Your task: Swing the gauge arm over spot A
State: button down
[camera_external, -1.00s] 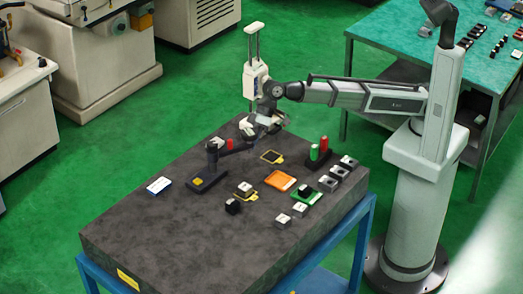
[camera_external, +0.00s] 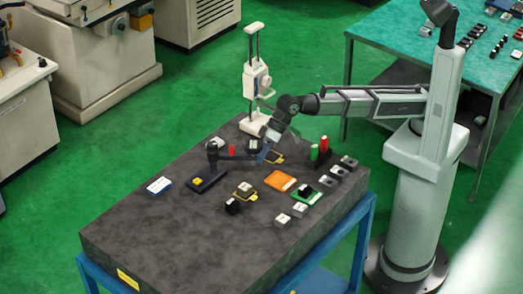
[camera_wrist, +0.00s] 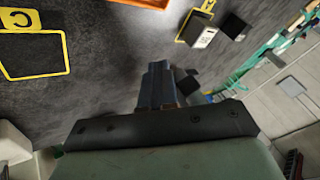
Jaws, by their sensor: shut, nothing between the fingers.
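The gauge stand has a dark base (camera_external: 207,180) and an upright post at the left middle of the dark slab. Its dark gauge arm (camera_external: 238,157) reaches from the post to the right. My gripper (camera_external: 264,156) is low at the arm's free end, and its shut fingers show in the wrist view (camera_wrist: 158,85). A small dark part (camera_wrist: 187,84) lies beside the fingers; I cannot tell if they touch. A yellow-outlined spot labelled C (camera_wrist: 36,56) is empty. Another yellow-outlined spot (camera_external: 245,196) bears a dark block with a white top (camera_external: 244,187). No A label is readable.
A white height gauge (camera_external: 256,80) stands at the slab's back corner, close behind my wrist. An orange tray (camera_external: 280,180), green and red cylinders and several small blocks are to the right. The slab's front left is clear.

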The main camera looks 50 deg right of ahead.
jog(key=s+a+m+t, duration=0.1)
jog(key=a, duration=0.1)
jog(key=s+a+m+t+h, duration=0.1)
jog(key=a+m, duration=0.1)
jog(key=s+a+m, duration=0.1)
jog(key=a, duration=0.1)
jog(key=shift+s+a+m+t, duration=0.15)
jog(key=shift+s+m+t, duration=0.2)
jog(key=shift+m+t, duration=0.05)
jog(key=shift+s+a, duration=0.2)
jog(key=shift+a, duration=0.45)
jog(key=shift+s+a, duration=0.15)
jog(key=shift+a, duration=0.5)
jog(key=shift+s+a+r, duration=0.15)
jog(key=shift+a, duration=0.6)
jog(key=shift+a+r, duration=0.1)
jog(key=shift+a, duration=0.1)
jog(key=shift+s+r, duration=0.3)
jog(key=shift+r, duration=0.05)
jog(key=s+v, duration=0.1)
jog(key=v, duration=0.8)
jog(key=shift+s+a+h, duration=0.15)
jog(key=shift+s+h, duration=0.1)
jog(key=shift+h, duration=0.05)
jog(key=shift+f, duration=0.15)
